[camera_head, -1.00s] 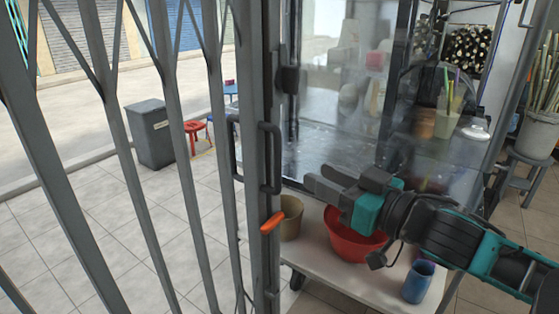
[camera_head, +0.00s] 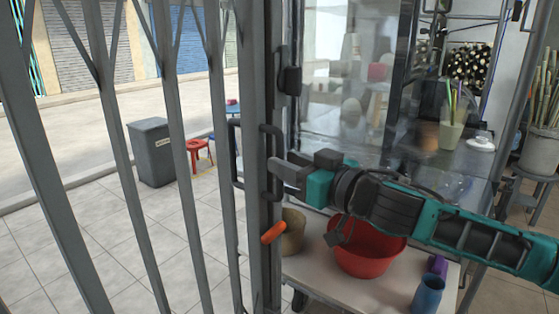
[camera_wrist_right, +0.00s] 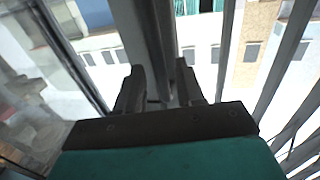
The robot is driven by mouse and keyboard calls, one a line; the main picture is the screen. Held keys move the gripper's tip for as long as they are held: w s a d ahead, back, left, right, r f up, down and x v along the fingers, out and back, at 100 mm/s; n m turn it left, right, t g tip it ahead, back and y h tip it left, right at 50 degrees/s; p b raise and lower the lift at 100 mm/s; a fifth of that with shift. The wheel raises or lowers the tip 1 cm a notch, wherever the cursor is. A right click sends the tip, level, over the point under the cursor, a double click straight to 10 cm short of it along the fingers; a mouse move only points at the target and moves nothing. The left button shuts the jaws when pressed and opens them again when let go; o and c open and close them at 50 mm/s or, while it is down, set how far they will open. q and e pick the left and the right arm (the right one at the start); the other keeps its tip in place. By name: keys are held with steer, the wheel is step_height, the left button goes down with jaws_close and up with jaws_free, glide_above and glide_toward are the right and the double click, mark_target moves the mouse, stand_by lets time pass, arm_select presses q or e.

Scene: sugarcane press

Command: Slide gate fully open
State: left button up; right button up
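The grey folding metal gate (camera_head: 262,100) stands across the left and middle of the head view, its slats spread apart. Its end post carries a dark loop handle (camera_head: 280,143) and an orange lever (camera_head: 273,233) below it. My right gripper (camera_head: 276,172) is at the lower part of the handle, coming from the right. In the right wrist view its two fingers (camera_wrist_right: 160,88) are apart, with a grey upright (camera_wrist_right: 158,45) running up beyond the gap. I cannot tell whether they touch the handle. My left gripper is not in view.
Behind the post stands a table (camera_head: 385,285) with a red basin (camera_head: 368,258), a tan pot (camera_head: 293,232) and a blue cup (camera_head: 428,293). A glass-sided stall (camera_head: 345,100) rises behind. Outside are a grey bin (camera_head: 152,152) and a red stool (camera_head: 198,148).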

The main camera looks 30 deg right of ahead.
steer(key=shift+w+a, duration=0.15)
steer(key=shift+w, duration=0.55)
steer(key=shift+w+a, duration=0.1)
steer(key=shift+w, duration=0.6)
jaws_close()
